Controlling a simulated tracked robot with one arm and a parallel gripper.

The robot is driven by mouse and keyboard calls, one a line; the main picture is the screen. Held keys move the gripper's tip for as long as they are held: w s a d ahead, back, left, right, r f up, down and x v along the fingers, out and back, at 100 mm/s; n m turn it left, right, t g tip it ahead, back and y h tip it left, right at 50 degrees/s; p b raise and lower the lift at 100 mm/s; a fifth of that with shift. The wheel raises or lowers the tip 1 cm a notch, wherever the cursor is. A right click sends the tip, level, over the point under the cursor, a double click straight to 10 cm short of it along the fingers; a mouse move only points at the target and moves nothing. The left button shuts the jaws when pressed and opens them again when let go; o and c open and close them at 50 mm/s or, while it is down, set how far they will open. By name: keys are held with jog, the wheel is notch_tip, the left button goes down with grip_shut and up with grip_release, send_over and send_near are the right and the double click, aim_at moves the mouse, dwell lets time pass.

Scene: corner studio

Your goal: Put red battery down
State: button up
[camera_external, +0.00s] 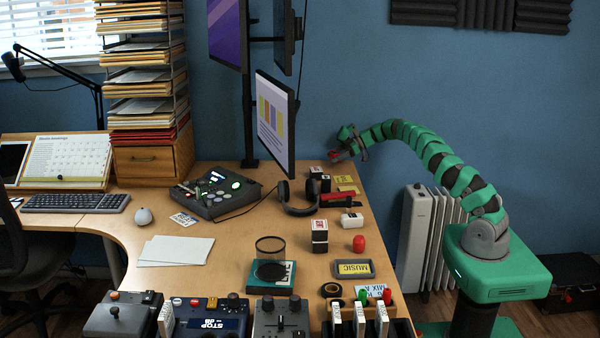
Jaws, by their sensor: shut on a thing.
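My gripper (346,146) is at the end of the green segmented arm, which arches in from the right. It is above the far right part of the desk, near the blue wall. It is shut on a small red thing, which I take as the red battery (336,157). The battery is small and partly hidden by the gripper. It appears to be held above the desk (222,235), apart from its surface.
Below the gripper lie yellow labels (346,188), small dark boxes (319,179) and headphones (298,203). A white-and-black box (319,236) and a red rounded item (359,244) stand nearer. A monitor (277,122) rises to the left. A radiator (432,240) stands beyond the desk's right edge.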

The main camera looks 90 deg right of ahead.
jog(key=shift+w+d, duration=0.25)
jog(key=shift+d, duration=0.25)
jog(key=shift+d, duration=0.1)
jog(key=shift+w+d, duration=0.3)
jog(key=shift+w, duration=0.05)
jog(key=shift+f+b, duration=1.25)
jog(key=shift+f, duration=0.35)
jog(key=shift+f, duration=0.1)
jog(key=o, duration=1.1)
jog(key=shift+p, duration=0.7)
jog(key=p+v, duration=0.1)
jog(key=v, duration=0.5)
jog(key=shift+s+d+p, duration=0.1)
jog(key=shift+s+p, duration=0.3)
jog(key=shift+c, duration=1.3)
jog(key=shift+s, duration=0.3)
jog(key=c, duration=0.3)
